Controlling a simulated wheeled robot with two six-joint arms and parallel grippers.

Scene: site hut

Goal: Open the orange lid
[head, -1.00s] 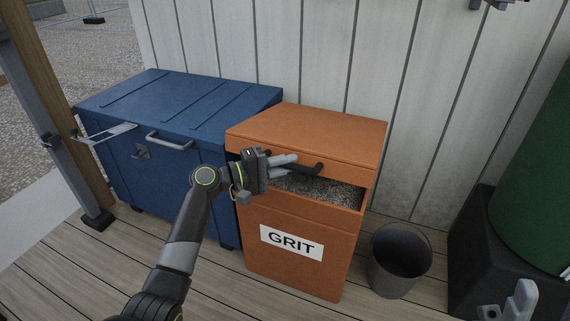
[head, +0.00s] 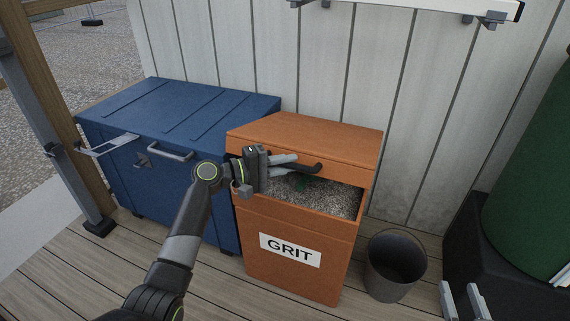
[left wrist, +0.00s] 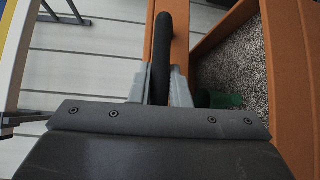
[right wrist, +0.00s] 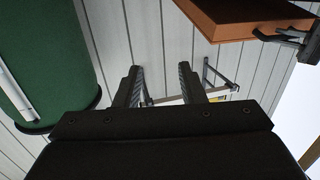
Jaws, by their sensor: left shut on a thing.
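The orange lid (head: 320,135) of the grit bin (head: 295,222) is raised part way, with a gap at the front showing grey grit (head: 335,200). My left gripper (head: 290,164) is shut on the lid's black handle (head: 314,168); the left wrist view shows the handle (left wrist: 162,45) between its fingers (left wrist: 163,85). A small green thing (left wrist: 225,99) lies on the grit, partly hidden in the head view. My right gripper (head: 465,300) is at the bottom right; in the right wrist view its fingers (right wrist: 160,88) are apart and empty.
A blue chest (head: 180,110) stands against the bin's left. A dark bucket (head: 393,265) stands on the floor to its right. A green barrel (head: 535,190) on a black base (head: 475,245) is farther right. A shelf (head: 430,8) hangs on the wall above.

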